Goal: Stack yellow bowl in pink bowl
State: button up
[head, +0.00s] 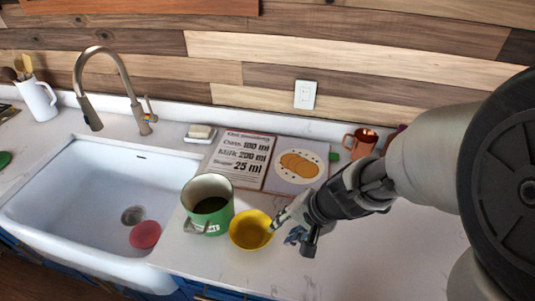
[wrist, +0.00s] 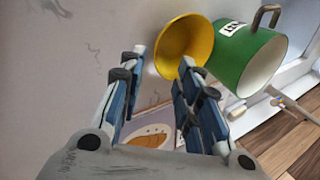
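The yellow bowl (head: 251,231) sits upright on the counter, right of the green pot. It also shows in the wrist view (wrist: 183,42), just beyond my fingertips. The pink bowl (head: 145,235), a reddish pink, lies in the white sink near the drain. My gripper (head: 279,222) is at the right side of the yellow bowl. In the wrist view my gripper (wrist: 163,57) has its fingers apart, with the near edge of the bowl between or just past the tips. I cannot tell whether a finger touches it.
The green pot (head: 208,204) stands close to the yellow bowl. The sink wall (head: 172,230) and faucet (head: 110,85) are to the left. The front right counter is mostly clear.

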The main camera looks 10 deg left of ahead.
aim_at(262, 242)
jog(key=b+x, duration=0.5)
jog(key=x, duration=0.7)
jog(key=shift+w+f, duration=0.1)
jog(key=shift+f, duration=0.3)
grip_shut()
jog(key=shift+r, duration=0.1)
